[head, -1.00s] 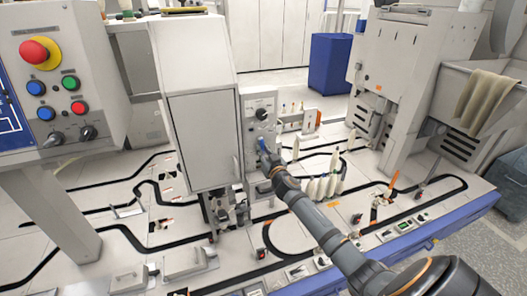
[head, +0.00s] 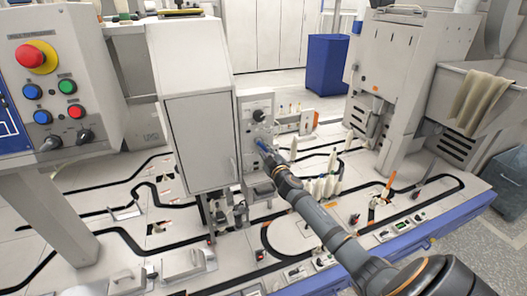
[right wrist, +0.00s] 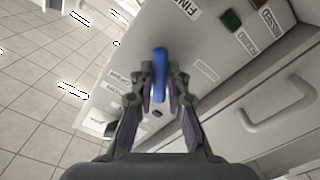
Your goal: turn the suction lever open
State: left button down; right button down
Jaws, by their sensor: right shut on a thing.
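The blue suction lever (right wrist: 160,72) stands out from a pale machine panel (head: 247,118). It lies between the fingers of my right gripper (right wrist: 154,90), which is shut on it. In the head view the blue of the lever (head: 262,146) shows just beyond the tip of my right gripper (head: 268,154), in front of the panel. The base of the lever is partly hidden by the fingers. My left gripper is in neither view.
A black knob (head: 259,115) sits above the lever on the panel. A tall pale cabinet (head: 200,135) stands left of it. A drawer handle (right wrist: 278,110) shows in the wrist view.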

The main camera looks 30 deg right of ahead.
jog(key=n+p, duration=0.1)
jog(key=n, duration=0.2)
jog(key=r+n+p, duration=0.1)
jog(key=n, duration=0.2)
jog(key=d+r+n+p, duration=0.1)
jog(key=n, duration=0.3)
jog(key=shift+s, duration=0.15)
jog(key=shift+n, duration=0.3)
dwell(0.3)
jog(key=c, duration=1.3)
grip_release()
jog(key=shift+s+a, duration=0.1)
jog(key=shift+s, duration=0.25)
jog(key=v, duration=1.1)
jog(key=shift+s+a, duration=0.15)
